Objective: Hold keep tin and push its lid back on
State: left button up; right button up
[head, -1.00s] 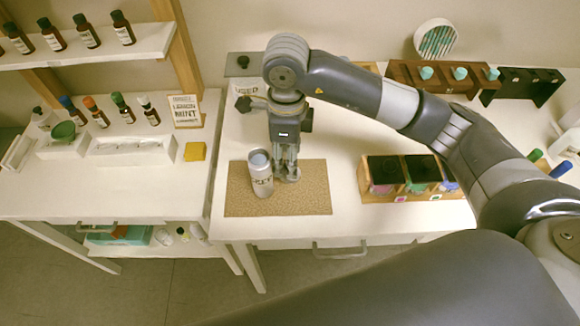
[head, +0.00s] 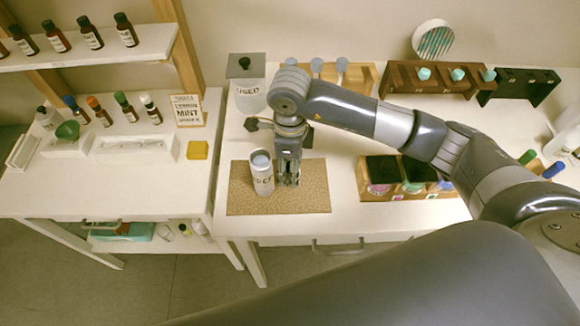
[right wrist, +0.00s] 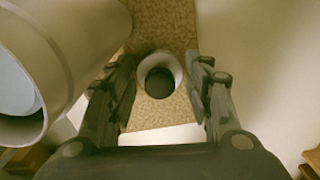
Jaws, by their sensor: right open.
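The tin (head: 262,178), a pale metal cylinder with dark lettering, stands upright on the cork mat (head: 238,203); its top looks bluish grey. My right gripper (head: 288,182) points down just right of the tin, over the mat. In the right wrist view the tin (right wrist: 85,35) looms at the left, beside the fingers and apart from them. A small round pale piece with a dark hollow middle (right wrist: 160,75), perhaps the lid, lies between the open fingers of the right gripper (right wrist: 160,95). In the head view the fingers hide it. My left gripper is not in view.
A jar marked USED (head: 249,92) stands behind the mat. A wooden holder with dark-topped compartments (head: 375,193) stands to the right. Dark racks (head: 400,80) line the back. A yellow block (head: 198,150) lies on the left table. The table front beside the mat is bare.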

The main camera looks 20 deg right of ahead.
jog(key=c, duration=0.4)
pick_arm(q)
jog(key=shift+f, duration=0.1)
pick_arm(e)
jog(key=shift+r, duration=0.15)
jog(key=shift+c, duration=0.2)
jog(key=shift+r, duration=0.2)
jog(key=r+b, duration=0.2)
jog(key=shift+s+r, duration=0.35)
jog(key=shift+s, duration=0.05)
jog(key=s+b, duration=0.1)
jog(key=s, duration=0.3)
jog(key=s+r+b, duration=0.1)
jog(key=s, duration=0.4)
jog(key=s+a+b, duration=0.1)
jog(key=s, duration=0.4)
jog(key=shift+r+b, duration=0.25)
jog(key=shift+b, duration=0.15)
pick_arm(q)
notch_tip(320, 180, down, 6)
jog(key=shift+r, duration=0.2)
pick_arm(e)
jog(key=shift+s+r, duration=0.1)
jog(key=shift+s, duration=0.5)
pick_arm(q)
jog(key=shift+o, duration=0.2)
